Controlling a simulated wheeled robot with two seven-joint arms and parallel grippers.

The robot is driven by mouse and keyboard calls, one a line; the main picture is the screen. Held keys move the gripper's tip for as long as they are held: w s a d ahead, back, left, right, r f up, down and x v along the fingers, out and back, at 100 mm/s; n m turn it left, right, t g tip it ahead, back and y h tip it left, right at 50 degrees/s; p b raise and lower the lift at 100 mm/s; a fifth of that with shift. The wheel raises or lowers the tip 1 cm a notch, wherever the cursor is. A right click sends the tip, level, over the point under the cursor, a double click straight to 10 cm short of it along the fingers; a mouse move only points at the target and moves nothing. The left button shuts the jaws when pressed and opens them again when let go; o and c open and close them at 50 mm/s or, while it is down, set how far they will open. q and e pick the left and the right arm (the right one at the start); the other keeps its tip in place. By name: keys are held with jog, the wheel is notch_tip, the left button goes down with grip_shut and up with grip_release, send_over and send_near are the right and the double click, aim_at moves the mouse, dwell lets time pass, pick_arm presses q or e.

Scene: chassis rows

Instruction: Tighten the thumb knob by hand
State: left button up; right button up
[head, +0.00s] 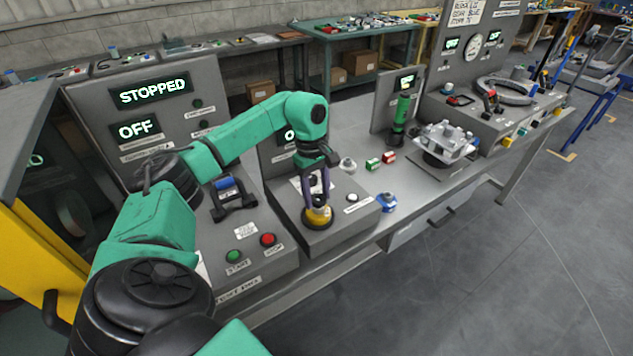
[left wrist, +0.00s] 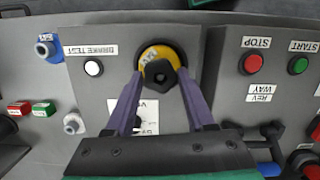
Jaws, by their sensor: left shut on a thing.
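The thumb knob (left wrist: 160,75) is dark and many-sided and sits over a yellow disc (left wrist: 154,54) on a grey box. In the head view the yellow disc (head: 318,216) shows near the front of the box, below my fingers. My left gripper (head: 317,196) points down with its two purple fingers on either side of the knob and is shut on it. In the left wrist view the left gripper (left wrist: 161,82) comes from below, and its fingertips partly hide the disc's sides. I cannot tell how tight the knob is. My right gripper is not in view.
Left of the box, a panel reads STOPPED (head: 150,92) and OFF, with a green start button (head: 233,256) and a red stop button (head: 268,239). A white button (head: 352,197) and a blue fitting (head: 387,202) are right of the knob. A chassis-like metal part (head: 446,142) stands farther right.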

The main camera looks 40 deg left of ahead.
aim_at(316, 194)
pick_arm(q)
jog(key=shift+f+m, duration=0.15)
jog(key=shift+m, duration=1.05)
jog(key=o, duration=1.3)
jog(key=shift+c, duration=0.2)
jog(key=shift+w, duration=0.1)
jog(key=shift+r, duration=0.55)
jog(key=r, duration=0.4)
jog(key=a+r+b, duration=0.1)
jog(key=r, duration=0.1)
jog(key=shift+w+r, duration=0.15)
jog(key=shift+w, duration=0.15)
notch_tip(316, 194, up, 7)
jog(key=a+p, duration=0.1)
jog(key=p, duration=0.2)
jog(key=shift+w, duration=0.15)
